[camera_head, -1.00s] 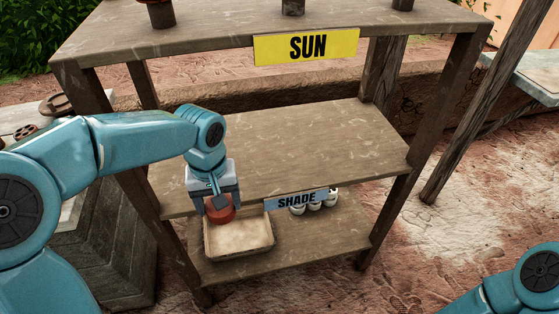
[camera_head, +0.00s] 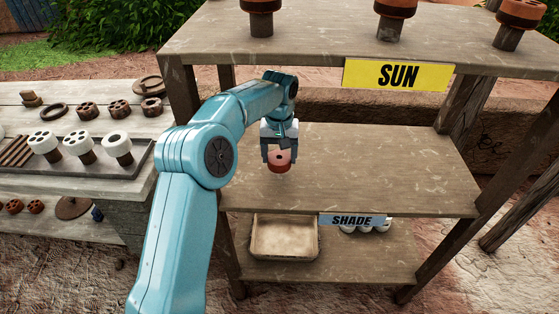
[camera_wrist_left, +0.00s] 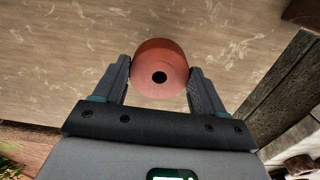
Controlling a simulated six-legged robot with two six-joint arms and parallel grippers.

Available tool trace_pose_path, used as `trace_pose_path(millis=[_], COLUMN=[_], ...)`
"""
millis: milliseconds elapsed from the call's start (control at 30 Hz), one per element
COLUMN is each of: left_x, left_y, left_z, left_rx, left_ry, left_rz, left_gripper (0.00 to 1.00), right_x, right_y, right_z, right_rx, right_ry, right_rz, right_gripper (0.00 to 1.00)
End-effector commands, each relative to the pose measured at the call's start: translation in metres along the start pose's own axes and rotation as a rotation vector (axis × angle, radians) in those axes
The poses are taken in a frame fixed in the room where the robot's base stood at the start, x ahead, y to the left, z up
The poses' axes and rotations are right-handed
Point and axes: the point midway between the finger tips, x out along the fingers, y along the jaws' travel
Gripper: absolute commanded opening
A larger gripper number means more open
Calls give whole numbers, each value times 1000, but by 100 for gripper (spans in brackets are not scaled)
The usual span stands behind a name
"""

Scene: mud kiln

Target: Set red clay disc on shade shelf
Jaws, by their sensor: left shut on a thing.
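The red clay disc (camera_head: 279,161) is held between the fingers of my left gripper (camera_head: 278,155), just over the left part of the shade shelf (camera_head: 370,170). I cannot tell whether the disc touches the shelf. In the left wrist view the disc (camera_wrist_left: 160,72) shows a dark centre hole, with a finger on each side and the shelf board (camera_wrist_left: 60,60) behind it. The blue SHADE sign (camera_head: 352,220) hangs on the shelf's front edge. My right gripper is out of view.
The top shelf with the yellow SUN sign (camera_head: 398,75) carries several discs on stands, one at the left (camera_head: 261,15). A bench (camera_head: 120,205) with clay pieces stands left. The shade shelf's right side is clear.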

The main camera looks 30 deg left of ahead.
Motion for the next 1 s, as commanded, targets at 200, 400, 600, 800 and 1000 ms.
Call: trace_pose_path(millis=[200, 400, 600, 800, 1000], left_x=[32, 35, 39, 39, 38], left_y=[-1, 0, 0, 0, 0], left_z=[-2, -2, -2, -2, -2], left_rx=[0, -1, -1, -1, -1], left_ry=[-2, 2, 1, 0, 1], left_rz=[0, 1, 1, 0, 1], left_gripper=[34, 34, 34, 96, 96], right_x=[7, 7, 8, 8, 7], right_y=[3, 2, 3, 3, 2], right_z=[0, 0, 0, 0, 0], right_rx=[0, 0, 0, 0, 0], right_ry=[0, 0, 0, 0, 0], right_rz=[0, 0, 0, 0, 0], right_gripper=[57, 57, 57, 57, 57])
